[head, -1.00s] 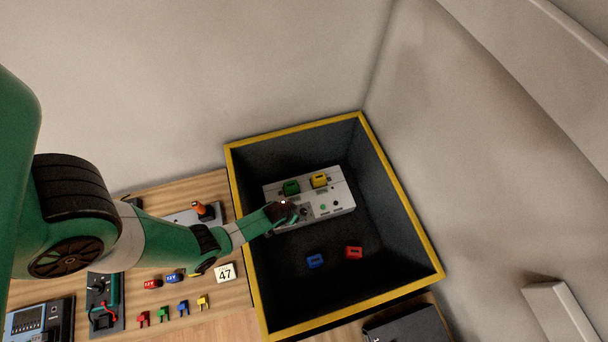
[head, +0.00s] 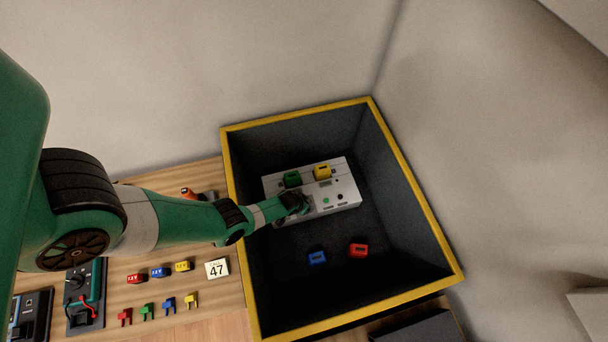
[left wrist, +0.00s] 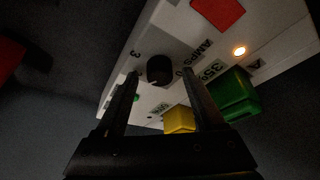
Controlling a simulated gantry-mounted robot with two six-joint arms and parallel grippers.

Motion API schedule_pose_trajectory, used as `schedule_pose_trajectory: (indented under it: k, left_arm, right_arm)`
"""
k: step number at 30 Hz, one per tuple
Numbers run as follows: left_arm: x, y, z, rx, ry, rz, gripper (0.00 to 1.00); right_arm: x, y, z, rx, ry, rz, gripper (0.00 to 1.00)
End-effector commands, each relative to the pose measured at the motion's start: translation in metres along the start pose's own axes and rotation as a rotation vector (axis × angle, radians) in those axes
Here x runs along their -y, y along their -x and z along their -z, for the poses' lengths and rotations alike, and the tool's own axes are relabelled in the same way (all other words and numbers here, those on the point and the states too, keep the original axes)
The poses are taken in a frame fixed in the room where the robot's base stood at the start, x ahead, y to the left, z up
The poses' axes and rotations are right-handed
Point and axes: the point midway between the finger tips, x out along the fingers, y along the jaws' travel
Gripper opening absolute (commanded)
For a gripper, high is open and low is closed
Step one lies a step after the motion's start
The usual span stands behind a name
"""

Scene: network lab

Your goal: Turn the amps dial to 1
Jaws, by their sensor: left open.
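The amps dial (left wrist: 160,69) is a round black knob on a white box (head: 347,192), beside printed figures and the word AMPS. In the left wrist view it shows between the two fingers of my left gripper (left wrist: 160,76). The fingers are open, one on each side of the knob; I cannot tell whether they touch it. Where the knob points is too dark to read. In the head view my left gripper (head: 303,204) is over the left end of the box and hides the dial there. My right gripper is not in view.
The box lies in a dark bin with a yellow rim (head: 224,170). A green block (head: 292,179) and a yellow block (head: 322,172) sit on the box. Blue (head: 317,258) and red (head: 358,250) blocks lie on the bin floor.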

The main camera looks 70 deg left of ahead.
Motion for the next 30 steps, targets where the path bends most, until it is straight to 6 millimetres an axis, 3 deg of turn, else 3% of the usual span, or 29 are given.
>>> schedule_pose_trajectory:
  k: [3, 14, 30]
  left_arm:
    - [0.0000, 0.0006, 0.0002, 0.000, 0.000, 0.000, 0.67]
    - [-0.0001, 0.0006, 0.0000, 0.000, 0.000, 0.000, 0.02]
    - [-0.0012, -0.0010, -0.0008, -0.001, 0.080, 0.033, 0.00]
  right_arm:
    - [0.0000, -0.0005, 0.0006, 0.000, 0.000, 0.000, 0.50]
    - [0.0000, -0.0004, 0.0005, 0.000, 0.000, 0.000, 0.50]
    - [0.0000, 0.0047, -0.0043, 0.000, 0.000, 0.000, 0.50]
